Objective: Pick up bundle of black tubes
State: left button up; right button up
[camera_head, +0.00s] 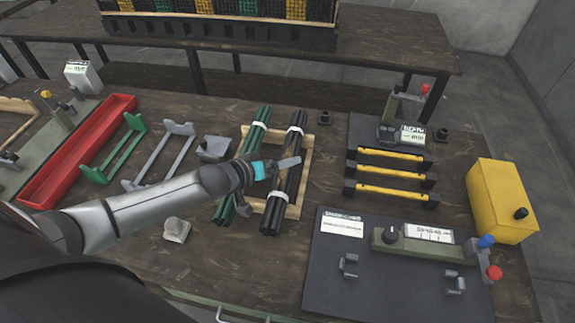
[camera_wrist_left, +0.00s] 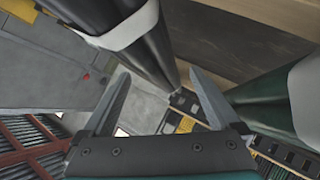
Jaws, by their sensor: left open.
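The bundle of black tubes (camera_head: 294,147), bound with white bands, lies lengthwise in a wooden frame (camera_head: 306,165) on the table. A bundle of dark green tubes (camera_head: 254,136) lies beside it on the left. My left gripper (camera_head: 276,183) is over the black bundle, hiding its middle part. In the left wrist view, its two fingers (camera_wrist_left: 158,74) are spread with nothing gripped. There the black bundle (camera_wrist_left: 150,45) shows beyond and between the fingertips, and the green bundle (camera_wrist_left: 255,105) is at the right. I cannot tell whether the fingers touch the black tubes. My right gripper is not in view.
To the left are a grey stand (camera_head: 165,153), a green stand (camera_head: 116,151) and a red tray (camera_head: 77,156). To the right are yellow bars (camera_head: 391,174) on a rack, a dark press plate (camera_head: 335,270) and a yellow box (camera_head: 500,198). A small grey block (camera_head: 176,229) lies near the front.

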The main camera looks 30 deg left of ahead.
pick_arm(q)
jog(key=shift+w+d+f, duration=0.15)
jog(key=shift+w+f, duration=0.2)
jog(key=shift+w, duration=0.25)
grip_shut()
dwell(0.4)
jog(key=shift+r, duration=0.15)
